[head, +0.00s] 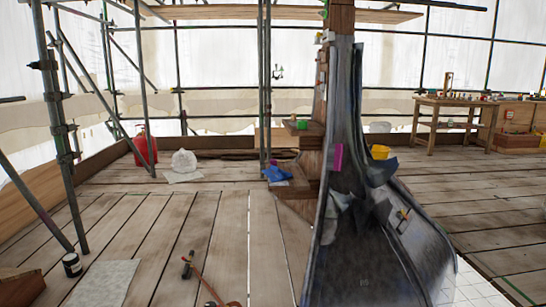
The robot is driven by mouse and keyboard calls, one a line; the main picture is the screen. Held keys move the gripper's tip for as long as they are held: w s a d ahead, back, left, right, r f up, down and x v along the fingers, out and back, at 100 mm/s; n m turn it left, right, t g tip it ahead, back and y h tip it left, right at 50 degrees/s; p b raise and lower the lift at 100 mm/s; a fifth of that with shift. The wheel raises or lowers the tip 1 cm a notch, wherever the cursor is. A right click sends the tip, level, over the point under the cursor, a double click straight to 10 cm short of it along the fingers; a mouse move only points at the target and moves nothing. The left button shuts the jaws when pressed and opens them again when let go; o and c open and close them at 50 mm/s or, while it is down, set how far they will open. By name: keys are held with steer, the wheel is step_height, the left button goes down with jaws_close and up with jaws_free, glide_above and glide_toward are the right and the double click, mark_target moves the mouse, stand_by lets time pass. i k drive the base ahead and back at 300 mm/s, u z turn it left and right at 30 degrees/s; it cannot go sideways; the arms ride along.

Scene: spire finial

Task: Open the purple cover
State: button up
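A small purple-magenta rectangular piece (338,157), which looks like the purple cover, sits upright against the left side of the grey metal-clad spire (385,255). It looks closed or flat, but it is too small to tell for sure. No hinge or handle can be made out. A smaller purple spot (273,162) shows by the wooden steps to its left. My gripper is not in view.
Plank floor (140,225) is open left of the spire. Scaffold poles (52,120) stand at the left and middle. A hammer (188,265), a dark can (72,264) and a pale mat (105,282) lie in front. A workbench (455,105) stands back right.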

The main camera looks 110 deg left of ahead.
mark_target(333, 159)
steer(key=u, duration=1.8)
steer(key=i, duration=2)
steer(key=u, duration=2)
steer(key=i, duration=1.75)
steer(key=z, duration=0.1)
